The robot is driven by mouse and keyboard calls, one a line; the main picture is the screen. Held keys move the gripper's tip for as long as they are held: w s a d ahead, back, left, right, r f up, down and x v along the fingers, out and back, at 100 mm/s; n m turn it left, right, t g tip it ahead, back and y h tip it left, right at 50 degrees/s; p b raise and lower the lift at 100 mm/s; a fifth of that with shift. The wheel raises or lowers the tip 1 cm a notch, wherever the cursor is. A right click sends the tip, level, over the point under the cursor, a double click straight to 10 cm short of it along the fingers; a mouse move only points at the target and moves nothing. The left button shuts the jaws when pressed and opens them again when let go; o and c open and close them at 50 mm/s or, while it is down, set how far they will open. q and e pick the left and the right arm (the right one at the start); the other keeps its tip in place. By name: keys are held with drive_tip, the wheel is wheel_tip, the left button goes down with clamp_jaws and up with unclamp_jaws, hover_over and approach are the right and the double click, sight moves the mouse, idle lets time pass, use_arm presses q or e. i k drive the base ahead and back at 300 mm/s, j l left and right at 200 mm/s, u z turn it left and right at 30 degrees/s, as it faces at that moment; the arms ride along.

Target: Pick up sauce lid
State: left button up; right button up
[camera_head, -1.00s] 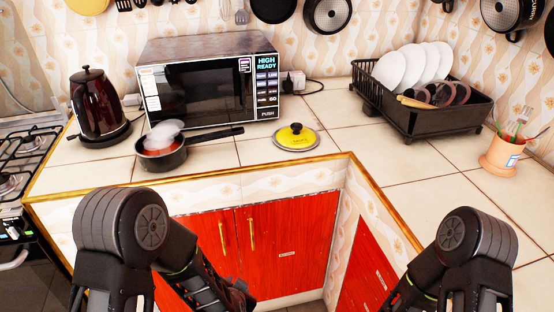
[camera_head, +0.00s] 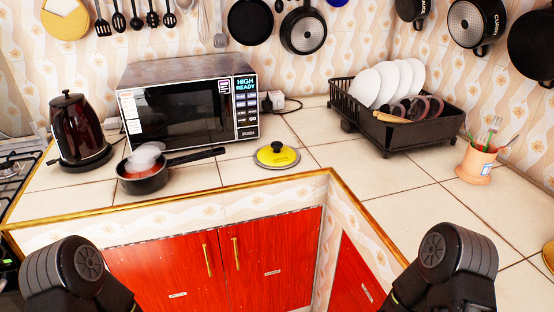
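A yellow lid (camera_head: 277,154) with a black knob and a pale rim lies flat on the tiled counter, right of a dark saucepan (camera_head: 146,178). The saucepan's black handle points right toward the lid. Something red is inside the saucepan, with a clear, rounded item over it. Only dark links of my two arms show, at the lower left and lower right. Both of my grippers are outside the frame, and nothing of mine touches the lid.
A microwave (camera_head: 188,104) stands behind the saucepan, with a dark kettle (camera_head: 78,130) to its left. A black dish rack (camera_head: 436,128) holding white plates and a utensil pot (camera_head: 475,163) stand at right. Bare tiles lie between lid and rack. Pans hang above.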

sight(276, 155)
drive_tip(key=k, duration=0.6)
drive_tip(key=z, duration=2.35)
drive_tip(key=k+j, duration=0.1)
drive_tip(key=j, duration=0.4)
drive_tip(key=k+j, duration=0.1)
drive_tip(key=j, duration=0.4)
drive_tip(key=k+j, duration=0.1)
drive_tip(key=j, duration=0.4)
drive_tip(key=k+j, duration=0.1)
drive_tip(key=j, duration=0.35)
drive_tip(key=k+j, duration=0.1)
drive_tip(key=j, duration=0.4)
